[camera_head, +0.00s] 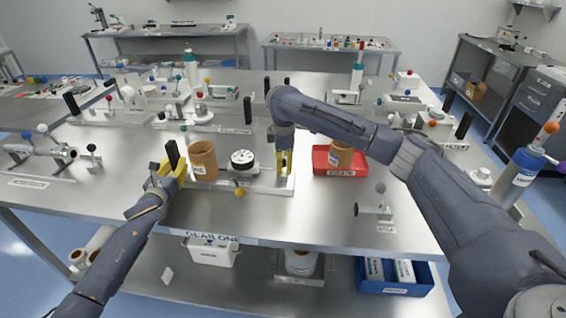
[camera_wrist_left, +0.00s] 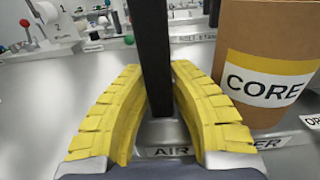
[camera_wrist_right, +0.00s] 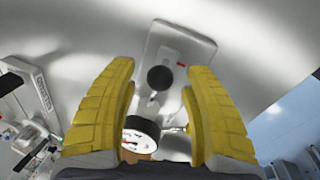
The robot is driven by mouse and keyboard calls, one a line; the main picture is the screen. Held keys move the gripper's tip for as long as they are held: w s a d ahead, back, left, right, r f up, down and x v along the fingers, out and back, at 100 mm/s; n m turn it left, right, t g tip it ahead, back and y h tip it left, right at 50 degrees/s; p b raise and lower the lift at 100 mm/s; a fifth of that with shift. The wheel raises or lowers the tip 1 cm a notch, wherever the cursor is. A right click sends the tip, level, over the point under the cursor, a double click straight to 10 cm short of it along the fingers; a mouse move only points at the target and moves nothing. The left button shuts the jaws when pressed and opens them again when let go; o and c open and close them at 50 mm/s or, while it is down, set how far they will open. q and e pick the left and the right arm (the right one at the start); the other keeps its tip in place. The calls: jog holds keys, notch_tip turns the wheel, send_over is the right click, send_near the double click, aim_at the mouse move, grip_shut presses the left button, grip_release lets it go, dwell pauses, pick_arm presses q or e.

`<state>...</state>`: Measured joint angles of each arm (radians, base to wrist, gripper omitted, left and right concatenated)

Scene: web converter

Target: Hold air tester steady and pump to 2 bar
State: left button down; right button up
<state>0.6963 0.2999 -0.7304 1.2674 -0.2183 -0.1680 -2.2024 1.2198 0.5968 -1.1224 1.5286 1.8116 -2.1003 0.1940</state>
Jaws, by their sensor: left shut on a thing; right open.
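The air tester has a pale base plate (camera_head: 268,187) lettered AIR in the left wrist view, and a round white dial gauge (camera_head: 242,158). The gauge (camera_wrist_right: 141,133) also shows in the right wrist view; its reading is too small to tell. My left gripper (camera_head: 173,168) is shut on the tester's upright black post (camera_wrist_left: 154,60) at its left end. My right gripper (camera_head: 283,160) is open and points down over the right end. A round black knob (camera_wrist_right: 160,78) shows between its spread fingers, apart from them.
A brown core cylinder (camera_head: 203,158) stands right beside my left gripper. A red tray (camera_head: 322,168) holding another brown cylinder is to the right, partly behind my right arm. Small fixtures stand behind the tester. The bench front right of the tester is mostly clear.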

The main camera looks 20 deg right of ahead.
notch_tip(320, 180, up, 11)
jog(key=s, duration=0.2)
jog(key=shift+a, duration=0.2)
jog(key=shift+s+r, duration=0.1)
jog(key=shift+r, duration=0.05)
dwell(0.9)
